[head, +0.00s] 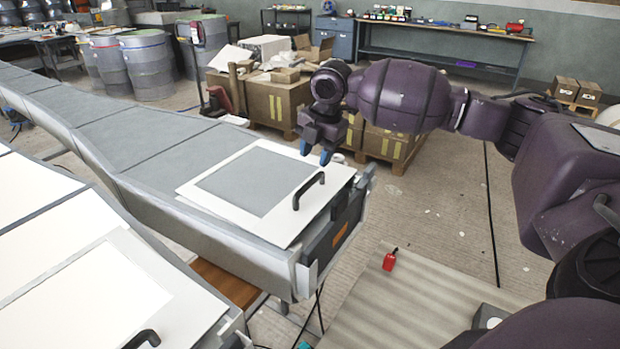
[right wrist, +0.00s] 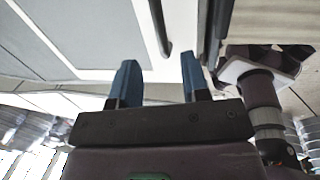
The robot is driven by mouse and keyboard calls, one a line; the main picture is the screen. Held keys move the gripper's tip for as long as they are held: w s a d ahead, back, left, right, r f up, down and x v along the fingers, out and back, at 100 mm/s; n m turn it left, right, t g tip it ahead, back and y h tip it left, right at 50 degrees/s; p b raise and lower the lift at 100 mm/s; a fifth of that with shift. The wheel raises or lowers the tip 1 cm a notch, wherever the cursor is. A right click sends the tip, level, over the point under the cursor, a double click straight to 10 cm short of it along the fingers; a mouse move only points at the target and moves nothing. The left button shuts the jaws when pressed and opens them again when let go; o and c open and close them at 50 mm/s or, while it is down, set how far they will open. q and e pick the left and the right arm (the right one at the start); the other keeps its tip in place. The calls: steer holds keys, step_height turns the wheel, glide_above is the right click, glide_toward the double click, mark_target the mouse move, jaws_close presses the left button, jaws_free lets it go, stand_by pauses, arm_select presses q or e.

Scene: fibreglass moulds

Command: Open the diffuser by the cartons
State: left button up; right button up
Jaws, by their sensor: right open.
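The diffuser by the cartons is a white-framed panel (head: 196,193) with a grey inset, lying flat on the end of a long grey duct. Its black bar handle (head: 308,189) stands up along its right side. My right gripper (head: 314,153) is open and empty, pointing down beyond the handle, near the panel's far right corner. In the right wrist view the dark handle (right wrist: 160,28) shows ahead of the open blue fingers (right wrist: 158,80), apart from them. The stacked cartons (head: 266,103) stand behind the duct. My left gripper is out of view.
A second white panel (head: 85,290) with a black handle (head: 142,338) lies at the lower left. Grey drums (head: 147,65) stand at the back left. A workbench (head: 440,32) lines the back wall.

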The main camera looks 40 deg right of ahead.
mark_target(309, 182)
steer(key=f, duration=0.2)
steer(key=w+f, duration=0.1)
steer(key=f, duration=0.2)
steer(key=f+b, duration=0.1)
steer(key=f, duration=0.2)
steer(key=shift+w+a, duration=0.25)
steer(key=shift+w, duration=0.05)
jaws_close()
